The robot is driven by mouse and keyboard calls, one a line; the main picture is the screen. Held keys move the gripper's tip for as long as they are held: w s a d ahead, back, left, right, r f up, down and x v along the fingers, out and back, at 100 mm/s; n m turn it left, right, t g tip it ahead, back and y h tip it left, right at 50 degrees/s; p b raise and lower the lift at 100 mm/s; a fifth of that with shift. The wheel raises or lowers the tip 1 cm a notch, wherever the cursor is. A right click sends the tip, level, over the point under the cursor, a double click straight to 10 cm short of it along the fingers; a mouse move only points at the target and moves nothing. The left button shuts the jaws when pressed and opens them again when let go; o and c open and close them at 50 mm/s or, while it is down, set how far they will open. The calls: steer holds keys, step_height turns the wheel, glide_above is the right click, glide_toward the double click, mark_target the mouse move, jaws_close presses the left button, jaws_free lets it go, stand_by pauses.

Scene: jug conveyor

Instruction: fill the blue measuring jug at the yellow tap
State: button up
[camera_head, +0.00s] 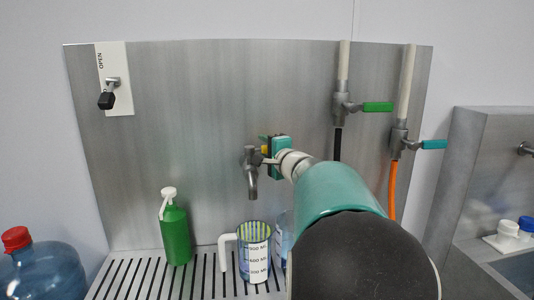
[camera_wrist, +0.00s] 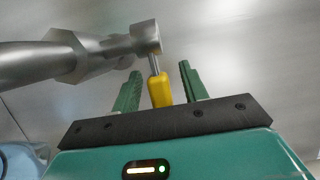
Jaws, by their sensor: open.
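The tap (camera_head: 251,172) sticks out from the steel back panel, with its spout pointing down. Its yellow handle (camera_wrist: 160,90) hangs on a thin stem between my two green fingers in the wrist view. My gripper (camera_wrist: 160,68) is open around the handle, with a gap visible on each side. In the head view my gripper (camera_head: 268,147) is at the tap's right side. A clear bluish measuring jug (camera_head: 257,262) with printed ML marks and a white handle stands upright on the slotted grate, roughly below the spout. No water stream shows.
Another bluish container (camera_head: 281,238) is partly hidden behind my arm. A green pump bottle (camera_head: 176,236) stands left on the grate (camera_head: 127,275). A large red-capped bottle (camera_head: 40,268) is far left. Green-handled (camera_head: 377,107) and teal-handled (camera_head: 434,145) valves are right; a black lever (camera_head: 106,100) is upper left.

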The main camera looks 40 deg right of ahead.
steer(key=shift+w, duration=0.25)
steer(key=shift+c, duration=0.2)
jaws_close()
stand_by(0.4)
